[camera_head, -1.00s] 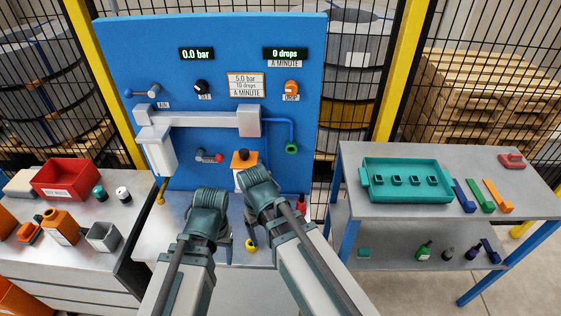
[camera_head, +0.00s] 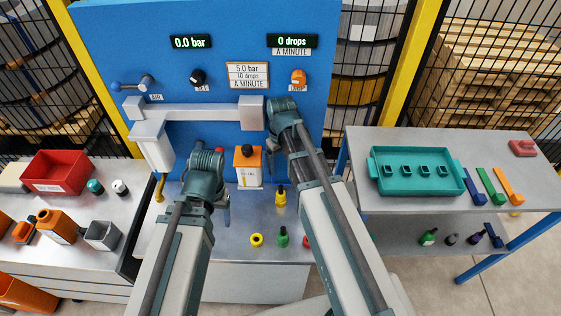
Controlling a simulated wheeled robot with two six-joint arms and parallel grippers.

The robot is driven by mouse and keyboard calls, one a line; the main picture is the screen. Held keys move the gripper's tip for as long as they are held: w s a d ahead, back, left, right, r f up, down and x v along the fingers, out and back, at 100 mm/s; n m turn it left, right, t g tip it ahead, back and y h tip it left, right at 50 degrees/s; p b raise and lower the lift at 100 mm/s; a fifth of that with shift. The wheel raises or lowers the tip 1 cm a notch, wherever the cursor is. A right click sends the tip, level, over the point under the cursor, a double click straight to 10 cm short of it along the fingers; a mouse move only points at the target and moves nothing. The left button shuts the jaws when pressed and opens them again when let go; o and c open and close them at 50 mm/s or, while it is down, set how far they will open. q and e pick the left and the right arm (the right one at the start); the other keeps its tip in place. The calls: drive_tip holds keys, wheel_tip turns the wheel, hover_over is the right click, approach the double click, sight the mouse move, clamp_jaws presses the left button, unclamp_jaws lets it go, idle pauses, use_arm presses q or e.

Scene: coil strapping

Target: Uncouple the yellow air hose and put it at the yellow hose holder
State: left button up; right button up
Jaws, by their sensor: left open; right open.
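A thin yellow piece (camera_head: 159,188) hangs below the white housing at the left of the blue panel; it may be the yellow hose, but its coupling is too small to make out. A small yellow ring (camera_head: 257,240) lies on the grey bench, and a yellow bottle (camera_head: 280,196) stands behind it. I cannot tell which thing is the yellow hose holder. My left gripper (camera_head: 222,207) is open over the bench, left of the orange container and apart from the yellow pieces. My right gripper (camera_head: 283,108) is open at the panel's right side; its fingertips are largely hidden.
The blue panel (camera_head: 220,20) bears gauges and knobs. An orange container (camera_head: 248,167) stands against it between my arms. A green bottle (camera_head: 282,237) stands on the bench. A teal tray (camera_head: 418,190) is on the right table; a red bin (camera_head: 62,172) is on the left one.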

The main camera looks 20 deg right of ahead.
sight(281, 186)
use_arm(q)
wheel_tip(281, 186, down, 14)
drive_tip(key=b, duration=1.3)
drive_tip(key=shift+r+b, duration=0.1)
drive_tip(key=shift+b, duration=0.3)
use_arm(e)
wheel_tip(281, 186, down, 14)
drive_tip(key=shift+r, duration=0.1)
drive_tip(key=shift+c, duration=0.3)
clamp_jaws()
use_arm(q)
drive_tip(key=shift+r+p, duration=0.65)
drive_tip(key=shift+p, duration=0.05)
use_arm(e)
drive_tip(key=shift+r, duration=0.65)
drive_tip(key=c, duration=0.7)
unclamp_jaws()
clamp_jaws()
